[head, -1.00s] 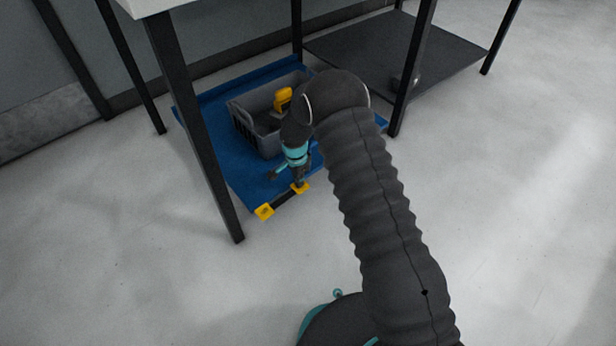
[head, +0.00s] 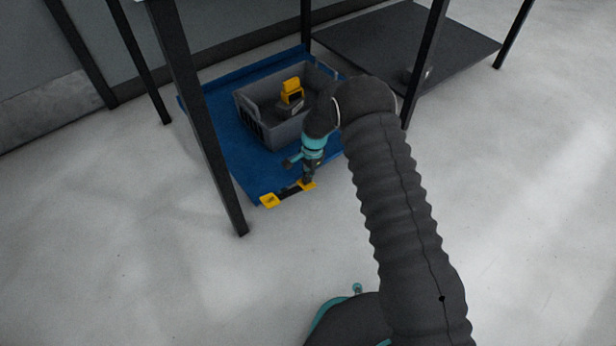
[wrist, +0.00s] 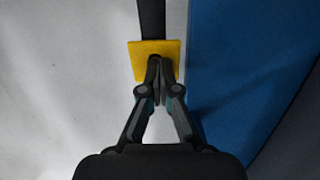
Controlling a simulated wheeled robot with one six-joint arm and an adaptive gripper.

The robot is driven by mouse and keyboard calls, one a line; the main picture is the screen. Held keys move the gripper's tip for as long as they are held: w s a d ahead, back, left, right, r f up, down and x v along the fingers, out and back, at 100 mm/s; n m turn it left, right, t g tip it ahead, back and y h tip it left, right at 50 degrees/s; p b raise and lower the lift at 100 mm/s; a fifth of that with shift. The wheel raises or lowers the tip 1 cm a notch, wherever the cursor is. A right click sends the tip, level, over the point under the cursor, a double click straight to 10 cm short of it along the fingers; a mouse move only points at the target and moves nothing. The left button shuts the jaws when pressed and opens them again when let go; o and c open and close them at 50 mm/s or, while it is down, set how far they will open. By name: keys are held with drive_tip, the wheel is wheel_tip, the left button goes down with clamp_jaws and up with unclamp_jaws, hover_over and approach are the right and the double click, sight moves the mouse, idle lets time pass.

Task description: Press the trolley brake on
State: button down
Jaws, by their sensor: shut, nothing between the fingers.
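The trolley is a low blue platform (head: 228,150) under the table, also in the wrist view (wrist: 235,70). Along its near edge runs a black brake bar (head: 288,193) with a yellow pad at each end. The left pad (head: 269,201) is clear of my gripper. My gripper (head: 307,180) points down at the right pad (head: 309,186), its fingers shut and empty. In the wrist view my fingertips (wrist: 154,62) overlap the lower part of a yellow pad (wrist: 141,50), with the black bar (wrist: 152,18) running up from it. I cannot tell whether they touch it.
A grey crate (head: 262,130) with a yellow-and-black item (head: 292,92) in it stands on the platform. A dark table leg (head: 215,150) stands left of the trolley and another (head: 424,62) to the right. A dark lower shelf (head: 385,45) lies behind. Floor in front is clear.

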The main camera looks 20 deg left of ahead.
drive_tip(key=shift+f, duration=0.1)
wheel_tip(320, 180, up, 14)
drive_tip(key=w+d+p, duration=0.2)
drive_tip(key=shift+w+p, duration=0.25)
drive_tip(key=shift+p, duration=0.1)
drive_tip(key=shift+f, duration=0.1)
idle(0.6)
drive_tip(key=s+d+n+g+h, duration=0.1)
drive_tip(key=s+d+n, duration=0.4)
drive_tip(key=s, duration=0.1)
drive_tip(key=s+d+r+t+p, duration=0.1)
drive_tip(key=s+d+r+t, duration=0.1)
drive_tip(key=s+d+r, duration=0.6)
drive_tip(key=s+d+r+n+t+p, duration=0.1)
drive_tip(key=s+d+r, duration=0.8)
drive_tip(key=r, duration=0.9)
drive_tip(key=s+d+r+n+t+p, duration=0.1)
drive_tip(key=s+d+r+t+p, duration=0.2)
drive_tip(key=s+d+r, duration=0.6)
wheel_tip(320, 180, up, 5)
drive_tip(key=shift+s+f+t, duration=0.15)
drive_tip(key=shift+s+t, duration=0.5)
drive_tip(key=shift+t, duration=0.35)
